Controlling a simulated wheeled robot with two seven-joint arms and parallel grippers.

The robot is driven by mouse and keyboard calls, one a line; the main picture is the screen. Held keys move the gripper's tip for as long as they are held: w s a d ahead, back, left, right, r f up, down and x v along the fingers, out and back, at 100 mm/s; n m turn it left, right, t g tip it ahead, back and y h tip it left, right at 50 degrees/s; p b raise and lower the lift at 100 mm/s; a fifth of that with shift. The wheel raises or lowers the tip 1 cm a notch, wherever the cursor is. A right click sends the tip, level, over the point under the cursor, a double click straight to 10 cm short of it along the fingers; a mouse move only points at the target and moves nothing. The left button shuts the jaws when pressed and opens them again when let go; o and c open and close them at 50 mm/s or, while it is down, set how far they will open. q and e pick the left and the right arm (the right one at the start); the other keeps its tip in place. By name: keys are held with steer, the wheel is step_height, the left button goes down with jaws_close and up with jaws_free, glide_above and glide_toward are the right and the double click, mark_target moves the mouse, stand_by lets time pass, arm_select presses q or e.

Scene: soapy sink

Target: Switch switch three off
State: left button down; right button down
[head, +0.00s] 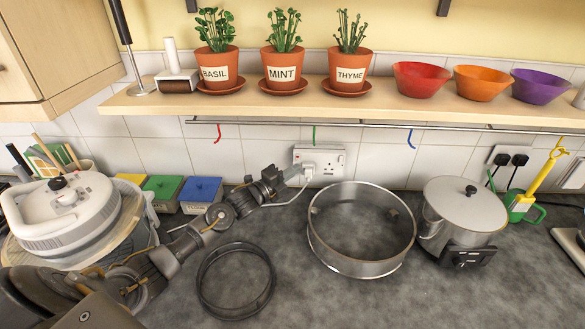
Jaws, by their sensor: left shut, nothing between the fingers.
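A white double wall socket (325,162) is on the tiles below the rail, with a white plug and cord at its lower left. A second socket plate (507,158) on the right holds two black plugs. The switches are too small to read, and I cannot tell which one is switch three. My left gripper (296,173) is shut and empty, in front of or beside the left edge of the white double socket. I cannot tell whether it touches the socket or plug. My right gripper is not in view.
A shelf (140,105) with potted herbs and coloured bowls overhangs the rail. A large round metal ring (360,268), a lidded pot (465,210) and a dark ring (206,300) stand on the counter. Coloured boxes (163,188) sit left of my arm. Counter between the rings is clear.

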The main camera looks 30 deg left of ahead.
mark_target(298, 158)
arm_select(q)
steer(key=shift+w+a+r+b, duration=0.1)
steer(key=shift+w+a+b, duration=0.3)
steer(key=shift+w, duration=0.45)
steer(key=shift+w+a+r+b, duration=0.1)
steer(key=shift+w+a+b, duration=0.15)
steer(key=shift+w+a, duration=0.4)
steer(key=shift+w+d, duration=0.1)
